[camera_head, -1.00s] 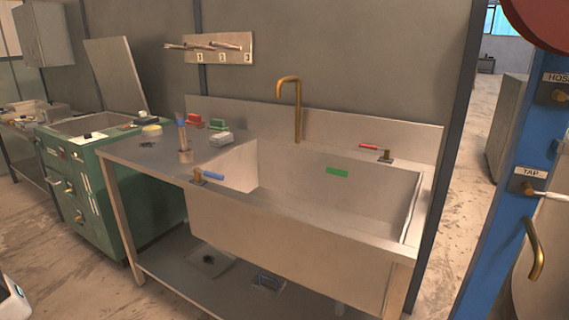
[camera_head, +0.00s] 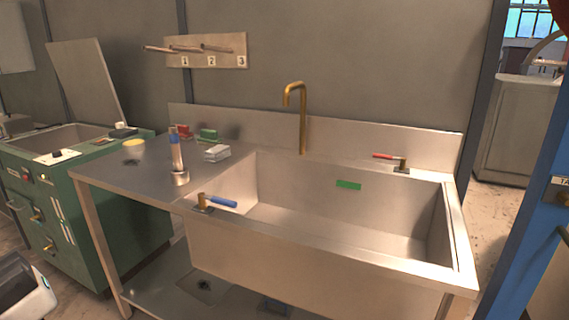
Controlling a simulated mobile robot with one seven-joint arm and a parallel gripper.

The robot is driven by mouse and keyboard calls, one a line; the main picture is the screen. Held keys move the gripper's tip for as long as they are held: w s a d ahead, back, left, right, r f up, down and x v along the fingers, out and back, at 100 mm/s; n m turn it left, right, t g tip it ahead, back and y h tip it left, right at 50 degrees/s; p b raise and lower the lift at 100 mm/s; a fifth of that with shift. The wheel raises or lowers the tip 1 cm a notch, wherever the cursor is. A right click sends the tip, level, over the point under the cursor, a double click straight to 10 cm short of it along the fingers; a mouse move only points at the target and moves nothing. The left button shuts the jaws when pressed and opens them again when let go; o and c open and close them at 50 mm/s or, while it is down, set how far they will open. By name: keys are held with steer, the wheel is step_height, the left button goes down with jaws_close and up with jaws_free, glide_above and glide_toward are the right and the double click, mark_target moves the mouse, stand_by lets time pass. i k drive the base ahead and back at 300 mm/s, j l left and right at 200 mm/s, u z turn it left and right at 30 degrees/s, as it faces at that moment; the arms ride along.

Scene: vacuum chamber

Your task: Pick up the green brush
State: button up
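The green brush (camera_head: 208,136) appears as a small green block-shaped item on the steel counter left of the sink. It lies near the back panel, between a red one (camera_head: 184,131) and a white-grey one (camera_head: 217,153). Its bristles are too small to make out. My gripper's fingers do not show in this view. A white and dark rounded part at the lower left edge may be part of my arm, far from the brush.
The steel sink (camera_head: 330,236) has a brass faucet (camera_head: 301,118), a blue-handled valve (camera_head: 218,202) and a red-handled valve (camera_head: 392,158). A cup with a blue-topped upright item (camera_head: 177,152) stands in front of the brushes. A green cabinet (camera_head: 110,220) stands left, a blue post (camera_head: 538,220) right.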

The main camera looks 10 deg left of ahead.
mark_target(209, 138)
steer(key=i+j, duration=0.15)
steer(key=j, duration=0.25)
steer(key=i+j, duration=0.15)
steer(key=j, duration=0.3)
steer(key=i+j+z, duration=0.1)
steer(key=j, duration=0.3)
steer(key=i+j, duration=0.15)
steer(key=j, duration=0.3)
steer(key=i+j, duration=0.1)
steer(key=j, duration=0.35)
steer(key=i+j+z, duration=0.1)
steer(key=j, duration=0.3)
steer(key=i+j, duration=0.15)
steer(key=j, duration=0.3)
